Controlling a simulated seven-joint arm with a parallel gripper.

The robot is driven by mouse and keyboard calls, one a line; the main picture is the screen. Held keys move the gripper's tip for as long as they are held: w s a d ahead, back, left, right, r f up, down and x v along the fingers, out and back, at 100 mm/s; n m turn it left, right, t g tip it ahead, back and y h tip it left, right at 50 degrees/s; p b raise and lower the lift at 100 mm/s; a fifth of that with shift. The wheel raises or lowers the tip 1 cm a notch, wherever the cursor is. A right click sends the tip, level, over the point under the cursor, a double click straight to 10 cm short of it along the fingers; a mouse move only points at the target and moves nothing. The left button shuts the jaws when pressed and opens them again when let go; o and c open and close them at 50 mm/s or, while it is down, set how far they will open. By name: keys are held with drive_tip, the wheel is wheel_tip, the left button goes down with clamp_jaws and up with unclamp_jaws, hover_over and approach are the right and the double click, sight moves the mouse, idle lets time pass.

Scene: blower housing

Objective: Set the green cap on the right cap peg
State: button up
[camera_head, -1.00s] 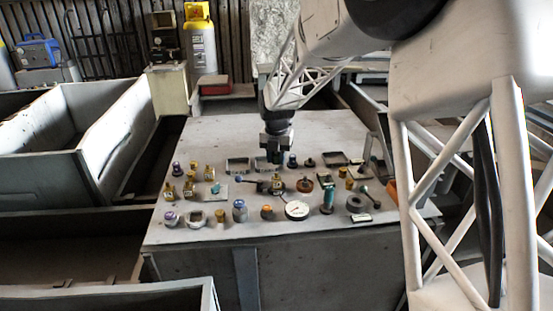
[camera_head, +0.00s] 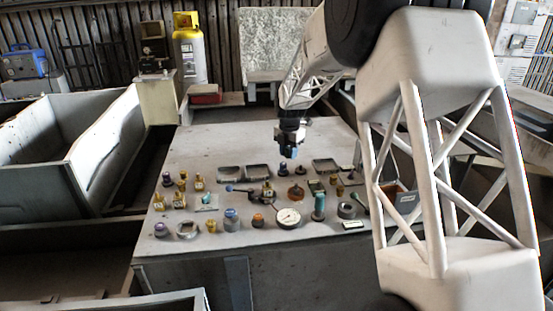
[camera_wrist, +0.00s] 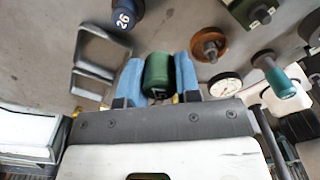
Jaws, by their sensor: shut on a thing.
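My gripper (camera_head: 289,152) hangs above the middle back of the grey bench in the head view. In the wrist view its two blue fingers (camera_wrist: 158,82) are closed on the sides of a dark green cap (camera_wrist: 158,75). The cap is held clear of the bench, and in the head view it is too small to make out. I cannot tell for sure which of the small posts is the right cap peg. A plate with a dark post (camera_head: 349,180) stands at the bench's right side.
A dark blue piece marked 26 (camera_wrist: 125,17), a brown round part (camera_wrist: 208,45), a white dial (camera_head: 288,217) and a teal cylinder (camera_head: 319,207) stand close by. The bench's back left (camera_head: 215,142) is clear.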

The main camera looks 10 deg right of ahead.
drive_tip(key=w+d+m, duration=0.1)
drive_tip(key=d, duration=0.1)
drive_tip(key=w+d+m, duration=0.1)
drive_tip(key=w+d, duration=0.1)
drive_tip(key=w+d+f, duration=0.1)
drive_tip(key=d, duration=0.1)
drive_tip(key=shift+w+m, duration=0.3)
drive_tip(key=shift+m, duration=0.1)
drive_tip(key=shift+f, duration=0.2)
drive_tip(key=shift+f, duration=2.35)
drive_tip(key=shift+f, duration=1.5)
idle(1.0)
drive_tip(key=o, duration=1.5)
drive_tip(key=shift+r, duration=0.2)
drive_tip(key=shift+r, duration=3.55)
